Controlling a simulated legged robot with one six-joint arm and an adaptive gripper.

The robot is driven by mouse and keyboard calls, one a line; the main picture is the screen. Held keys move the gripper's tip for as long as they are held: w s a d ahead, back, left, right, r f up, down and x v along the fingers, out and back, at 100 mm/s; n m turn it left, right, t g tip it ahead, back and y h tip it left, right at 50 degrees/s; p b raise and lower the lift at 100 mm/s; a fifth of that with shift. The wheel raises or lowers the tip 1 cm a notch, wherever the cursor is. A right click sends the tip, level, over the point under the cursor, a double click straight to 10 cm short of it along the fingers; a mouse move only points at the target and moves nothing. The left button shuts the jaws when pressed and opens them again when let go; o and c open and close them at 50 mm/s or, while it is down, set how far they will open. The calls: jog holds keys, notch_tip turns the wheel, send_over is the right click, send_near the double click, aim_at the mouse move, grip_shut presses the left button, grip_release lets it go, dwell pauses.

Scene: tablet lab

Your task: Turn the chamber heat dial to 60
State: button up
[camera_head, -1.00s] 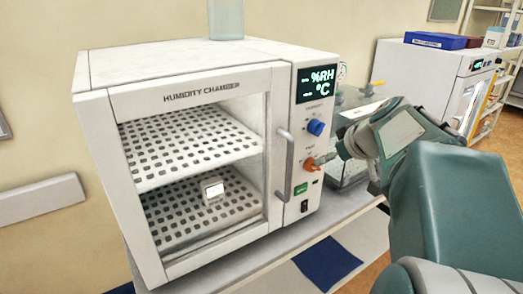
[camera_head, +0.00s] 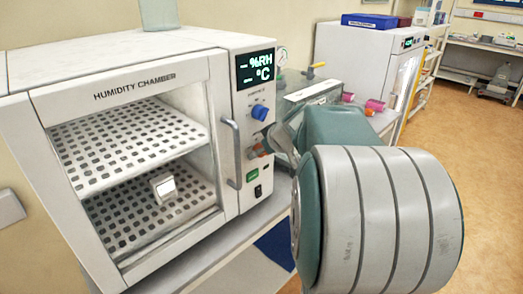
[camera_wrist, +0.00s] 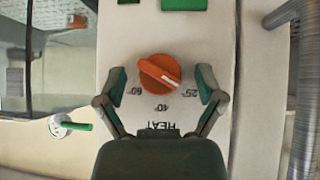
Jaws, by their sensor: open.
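The orange chamber heat dial (camera_wrist: 158,72) is on the white front panel, between my open fingers in the wrist view. Its white pointer line points toward the 25° mark (camera_wrist: 190,92). The 40° mark (camera_wrist: 161,107) is in the middle of the scale and the 60° mark (camera_wrist: 133,90) is on its other side. My gripper (camera_wrist: 162,80) has one finger on each side of the dial, with a gap visible on both sides. The humidity chamber (camera_head: 140,60) stands at left in the head view. There my arm hides most of the gripper and dial.
A blue knob (camera_head: 260,112) sits above the dial, under the display (camera_head: 257,67). A green button (camera_head: 252,174) and a black switch (camera_head: 258,190) are below. The chamber's door handle (camera_head: 231,153) stands out left of the panel. Another white cabinet (camera_head: 355,60) stands behind.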

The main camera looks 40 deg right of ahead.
jog(key=c, duration=1.1)
jog(key=shift+c, duration=0.2)
jog(key=shift+y, duration=0.4)
jog(key=m+y, duration=0.2)
jog(key=y, duration=0.1)
jog(key=shift+d+y, duration=0.2)
jog(key=shift+y, duration=0.1)
jog(key=m+y, duration=0.1)
jog(key=y, duration=0.1)
jog(key=m+y, duration=0.2)
jog(key=shift+d+f+y, duration=0.15)
jog(key=shift+y, duration=0.25)
jog(key=m+y, duration=0.1)
jog(key=m+t+y, duration=0.2)
jog(key=y, duration=0.1)
jog(key=shift+f+m, duration=0.25)
jog(key=shift+m, duration=0.15)
jog(key=m+t+y, duration=0.1)
jog(key=m, duration=0.1)
jog(key=m+t+y, duration=0.1)
jog(key=m+t, duration=0.1)
jog(key=shift+f+y, duration=0.2)
jog(key=shift+y, duration=0.2)
jog(key=shift+m, duration=0.4)
